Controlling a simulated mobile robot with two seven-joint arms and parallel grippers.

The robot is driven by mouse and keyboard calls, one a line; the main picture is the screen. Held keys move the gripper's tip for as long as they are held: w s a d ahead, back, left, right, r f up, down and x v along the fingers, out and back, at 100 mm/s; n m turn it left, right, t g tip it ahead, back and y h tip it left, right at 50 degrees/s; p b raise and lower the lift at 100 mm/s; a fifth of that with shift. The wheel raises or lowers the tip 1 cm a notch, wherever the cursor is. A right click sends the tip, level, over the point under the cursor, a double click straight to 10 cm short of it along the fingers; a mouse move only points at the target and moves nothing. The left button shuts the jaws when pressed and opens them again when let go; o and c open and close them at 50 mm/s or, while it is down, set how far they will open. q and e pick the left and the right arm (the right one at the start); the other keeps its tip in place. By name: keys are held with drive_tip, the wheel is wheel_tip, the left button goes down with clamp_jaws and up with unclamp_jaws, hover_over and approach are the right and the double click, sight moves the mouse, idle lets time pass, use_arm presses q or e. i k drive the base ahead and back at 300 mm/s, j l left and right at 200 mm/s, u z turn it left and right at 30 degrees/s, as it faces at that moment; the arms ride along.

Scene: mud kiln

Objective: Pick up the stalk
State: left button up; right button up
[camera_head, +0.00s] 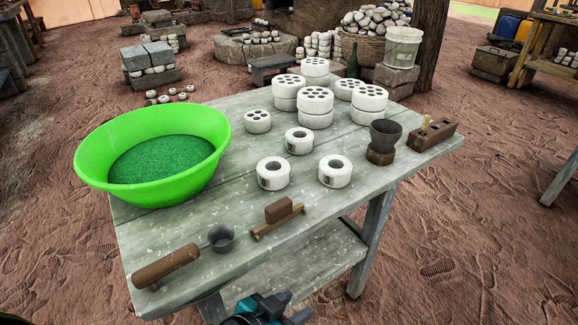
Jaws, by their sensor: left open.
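A small pale yellow-green piece, which looks like the stalk (426,121), stands upright in a brown wooden block (438,134) at the right end of the table (225,262). It is small, and its lower end is hidden in the block. My left gripper (279,302) shows at the bottom edge, below the table's front edge. It is open, with nothing seen between its fingers, and far from the stalk. My right gripper is not in view.
A dark cup on a brown base (384,139) stands just left of the block. Several white perforated discs (315,101) fill the table's middle and back. A green basin (160,155), a metal ladle (180,262) and a wooden tool (279,217) lie further left.

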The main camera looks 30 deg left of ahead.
sight(427, 118)
drive_tip(key=i+l+u, duration=0.1)
drive_tip(key=i+l, duration=0.45)
drive_tip(key=l, duration=0.25)
drive_tip(key=i+l+u, duration=0.15)
drive_tip(key=i+l, duration=0.15)
drive_tip(key=l, duration=0.15)
